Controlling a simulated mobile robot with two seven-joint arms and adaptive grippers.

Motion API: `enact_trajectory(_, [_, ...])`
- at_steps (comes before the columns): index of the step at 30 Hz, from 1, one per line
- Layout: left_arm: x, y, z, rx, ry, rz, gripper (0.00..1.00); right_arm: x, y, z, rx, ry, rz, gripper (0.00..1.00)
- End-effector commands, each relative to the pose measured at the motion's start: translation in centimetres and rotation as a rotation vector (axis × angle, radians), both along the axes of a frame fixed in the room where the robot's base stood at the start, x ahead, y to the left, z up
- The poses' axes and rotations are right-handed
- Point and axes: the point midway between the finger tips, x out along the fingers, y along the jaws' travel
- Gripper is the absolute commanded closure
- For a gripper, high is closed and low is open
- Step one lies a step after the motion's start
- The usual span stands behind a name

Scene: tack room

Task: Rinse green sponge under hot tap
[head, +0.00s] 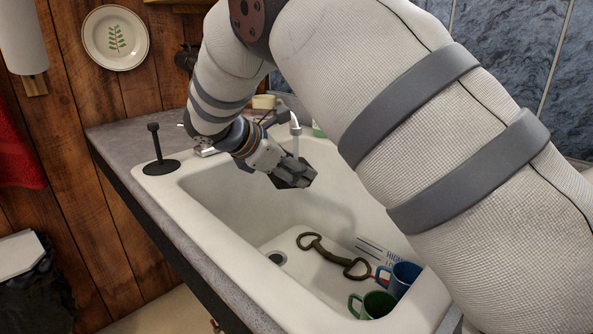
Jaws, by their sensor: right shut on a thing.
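My right gripper (293,173) is over the white sink basin (225,185), just below the tap (295,126). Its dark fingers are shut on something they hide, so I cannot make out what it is. A pale streak like running water comes down from the tap toward the fingers. A small green patch (318,131) shows behind the tap, mostly covered by my arm; I cannot tell if it is the green sponge. No sponge is clearly visible. My left gripper is out of view.
A bridle bit (333,257) lies in the basin beside the drain (277,258). A blue mug (404,278) and green mug (376,305) stand at its near end. A black stand (161,165) is on the left rim. A pale yellow block (263,102) sits at the back.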

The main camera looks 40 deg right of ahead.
Motion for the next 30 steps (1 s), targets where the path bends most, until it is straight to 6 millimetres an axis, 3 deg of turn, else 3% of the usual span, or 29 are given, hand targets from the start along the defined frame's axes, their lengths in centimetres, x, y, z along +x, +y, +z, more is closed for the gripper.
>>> enact_trajectory(16, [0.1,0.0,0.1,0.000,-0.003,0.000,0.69,0.0,0.4,0.0,0.000,0.001,-0.001,0.65])
enact_trajectory(30, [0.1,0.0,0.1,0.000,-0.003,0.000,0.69,0.1,-1.2,0.0,0.000,0.000,-0.001,0.65])
